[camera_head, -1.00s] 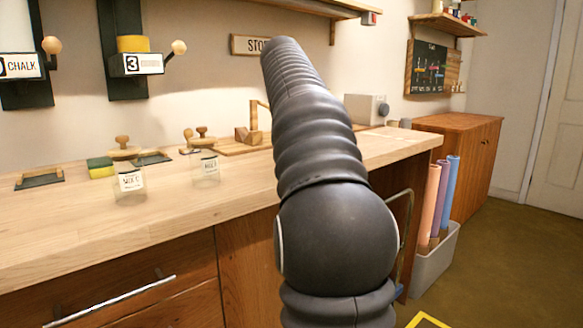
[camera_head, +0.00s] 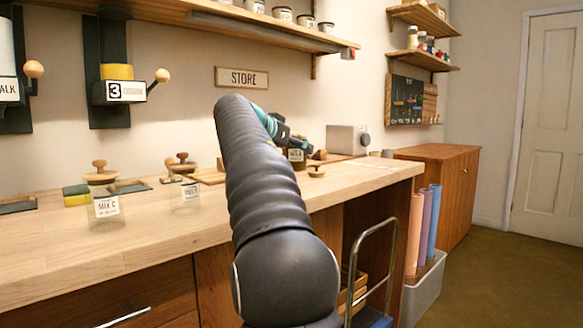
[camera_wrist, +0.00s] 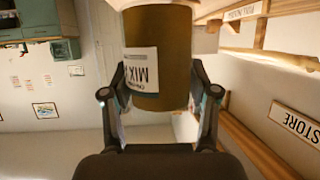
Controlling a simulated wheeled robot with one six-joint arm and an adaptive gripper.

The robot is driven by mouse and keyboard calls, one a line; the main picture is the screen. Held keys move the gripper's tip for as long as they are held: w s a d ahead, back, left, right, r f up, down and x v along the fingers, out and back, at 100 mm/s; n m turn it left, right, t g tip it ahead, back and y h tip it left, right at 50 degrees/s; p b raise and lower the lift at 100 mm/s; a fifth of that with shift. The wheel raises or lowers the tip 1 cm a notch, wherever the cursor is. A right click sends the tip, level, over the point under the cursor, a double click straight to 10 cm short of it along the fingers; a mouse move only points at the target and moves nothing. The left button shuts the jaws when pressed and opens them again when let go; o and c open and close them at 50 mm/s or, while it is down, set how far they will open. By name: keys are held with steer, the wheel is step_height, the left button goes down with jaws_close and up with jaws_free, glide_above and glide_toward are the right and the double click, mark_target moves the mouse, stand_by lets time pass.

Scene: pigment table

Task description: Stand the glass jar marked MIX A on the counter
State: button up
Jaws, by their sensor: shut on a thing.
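The jar (camera_head: 296,155) with brown contents and a white label is at the far part of the counter (camera_head: 350,181), beyond my arm. In the wrist view the brown jar (camera_wrist: 175,60) fills the top middle. Its label (camera_wrist: 142,72) shows MIX upside down in that picture; the letter after it is not clear. My gripper (camera_wrist: 160,97) is shut on the jar, one finger on each side. In the head view the gripper (camera_head: 292,138) is small and partly behind my arm. Whether the jar's base touches the counter cannot be told.
A knobbed lid (camera_head: 317,173) lies on the counter just right of the jar. A MIX C jar (camera_head: 106,207) and another clear jar (camera_head: 186,195) stand at the left. A grey box (camera_head: 346,139) is behind. A shelf (camera_head: 200,14) hangs above.

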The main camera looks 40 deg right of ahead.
steer(key=shift+w+a+f, duration=0.3)
steer(key=shift+w+f, duration=0.05)
steer(key=shift+w, duration=0.15)
steer(key=shift+f+b, duration=0.65)
steer(key=shift+f, duration=1.3)
steer(key=shift+f, duration=0.1)
steer(key=shift+f, duration=0.1)
steer(key=o, duration=1.5)
steer(key=shift+c, duration=0.2)
steer(key=shift+a+r, duration=0.2)
steer(key=shift+r, duration=0.1)
steer(key=v, duration=1.1)
steer(key=shift+a, duration=0.3)
